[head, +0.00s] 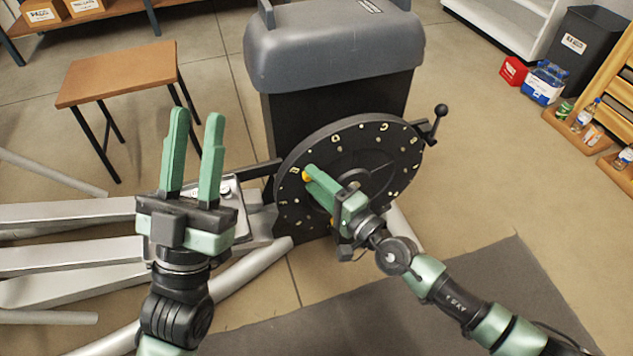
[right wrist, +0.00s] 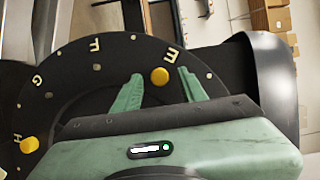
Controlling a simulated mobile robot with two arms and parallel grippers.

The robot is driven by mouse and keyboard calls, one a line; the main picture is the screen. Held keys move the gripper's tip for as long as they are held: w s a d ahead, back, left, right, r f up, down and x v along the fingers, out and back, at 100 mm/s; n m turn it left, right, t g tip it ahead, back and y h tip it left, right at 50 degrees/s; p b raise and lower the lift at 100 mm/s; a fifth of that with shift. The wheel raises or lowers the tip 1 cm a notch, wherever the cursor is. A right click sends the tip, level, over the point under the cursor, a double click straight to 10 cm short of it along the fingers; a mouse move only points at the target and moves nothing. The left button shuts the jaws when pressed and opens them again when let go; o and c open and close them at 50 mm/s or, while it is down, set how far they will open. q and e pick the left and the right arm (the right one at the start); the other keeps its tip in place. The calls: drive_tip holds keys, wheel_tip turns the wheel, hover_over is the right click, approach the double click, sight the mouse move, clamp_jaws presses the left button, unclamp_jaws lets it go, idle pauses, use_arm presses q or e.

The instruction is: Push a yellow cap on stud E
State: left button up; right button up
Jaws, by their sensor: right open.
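The black disc (head: 345,150) carries letters and small studs around its rim. A yellow cap (right wrist: 160,76) sits at the stud position beside the letter E in the right wrist view; it also shows in the head view (head: 307,176). My right gripper (right wrist: 160,74) is open, with one finger on each side of this cap; I cannot tell whether they touch it. The gripper's tips also show at the disc's left side in the head view (head: 309,172). Another yellow cap (right wrist: 29,145) is near the letter H. My left gripper (head: 197,112) is open and empty, pointing up, left of the disc.
A grey machine housing (head: 335,45) stands behind the disc. A black crank handle (head: 438,112) sticks out at the disc's upper right. Silver rails (head: 65,212) lie at the left. A wooden stool (head: 120,72), a black bin (head: 585,45) and boxes stand farther back.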

drive_tip(key=v, duration=0.7)
drive_tip(key=shift+s+d, duration=0.2)
drive_tip(key=shift+s, duration=0.15)
